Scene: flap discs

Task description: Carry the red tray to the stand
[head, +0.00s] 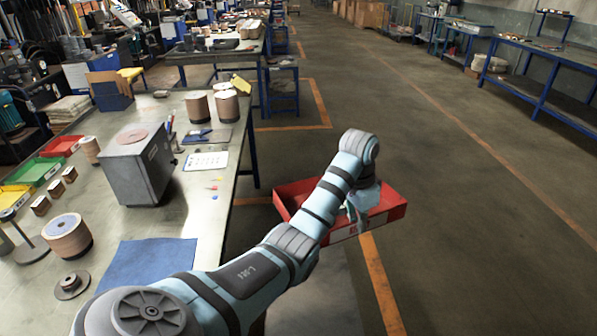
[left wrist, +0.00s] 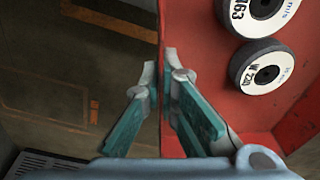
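The red tray (head: 390,208) is off the right side of the workbench, over the floor, with my left arm across it. My left gripper (head: 352,212) is at its near wall. In the left wrist view the fingers (left wrist: 158,72) are on either side of the tray's red wall (left wrist: 182,30), closed on it. Two dark discs with white labels, a larger one (left wrist: 262,8) and a smaller one (left wrist: 262,66), lie in the tray. A small blue stand (head: 284,88) is farther back; I cannot tell if it is the task's stand. My right gripper is out of view.
The workbench (head: 215,215) on the left bears a grey box (head: 138,165), a blue cloth (head: 148,262), disc stacks (head: 68,236) and colored bins (head: 34,171). The floor aisle (head: 430,120) is open ahead and right. Blue benches (head: 545,78) line the right wall.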

